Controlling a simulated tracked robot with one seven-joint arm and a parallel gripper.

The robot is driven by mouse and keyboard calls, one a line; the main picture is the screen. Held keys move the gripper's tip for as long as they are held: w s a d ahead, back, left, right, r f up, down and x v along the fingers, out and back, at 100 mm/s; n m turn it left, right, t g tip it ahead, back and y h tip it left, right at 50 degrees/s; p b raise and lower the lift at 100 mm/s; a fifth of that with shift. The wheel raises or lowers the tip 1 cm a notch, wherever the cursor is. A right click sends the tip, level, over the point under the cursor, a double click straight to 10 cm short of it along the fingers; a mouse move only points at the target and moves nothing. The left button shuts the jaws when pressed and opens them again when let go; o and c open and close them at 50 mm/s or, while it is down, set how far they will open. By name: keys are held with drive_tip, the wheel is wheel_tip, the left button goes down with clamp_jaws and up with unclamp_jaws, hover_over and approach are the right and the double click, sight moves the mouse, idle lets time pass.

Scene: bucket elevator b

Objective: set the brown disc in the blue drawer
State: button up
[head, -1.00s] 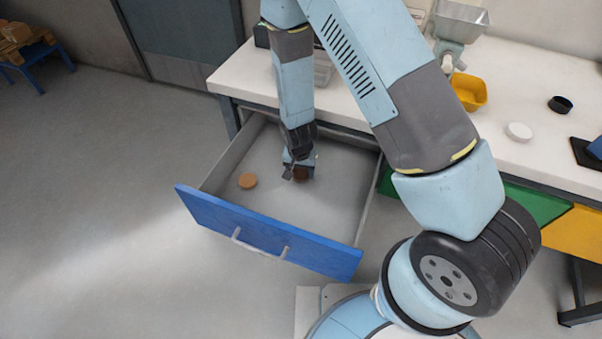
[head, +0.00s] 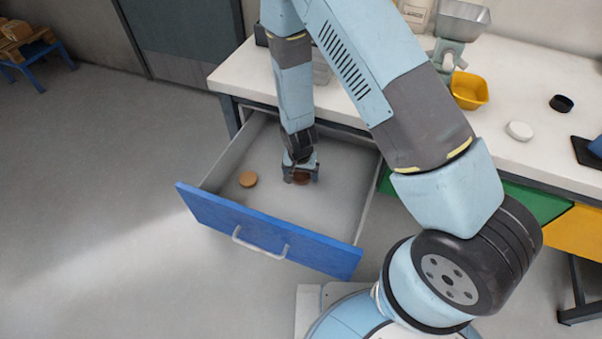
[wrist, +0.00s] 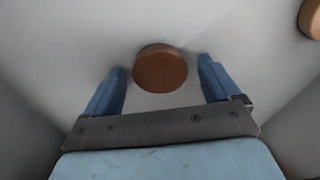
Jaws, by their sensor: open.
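The blue drawer (head: 262,232) is pulled out from under the bench, its grey inside open to view. My gripper (head: 301,178) is inside the drawer, over its floor. The brown disc (head: 301,179) is at the fingertips, partly hidden by them in the head view. In the wrist view the brown disc (wrist: 160,69) lies between the tips of my open fingers (wrist: 162,72), with a visible gap on each side. It appears to lie flat on the drawer floor.
A lighter tan disc (head: 248,179) lies in the drawer to the left of my gripper; its edge shows in the wrist view (wrist: 312,19). The drawer walls stand around. On the bench (head: 515,85) are a yellow bin (head: 469,92), a white disc (head: 519,130) and a black round piece (head: 562,103).

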sight(300, 180)
drive_tip(key=shift+r, duration=0.1)
wheel_tip(300, 180, up, 12)
drive_tip(key=s, duration=0.1)
drive_tip(key=shift+s, duration=0.25)
drive_tip(key=shift+a, duration=0.1)
idle(0.4)
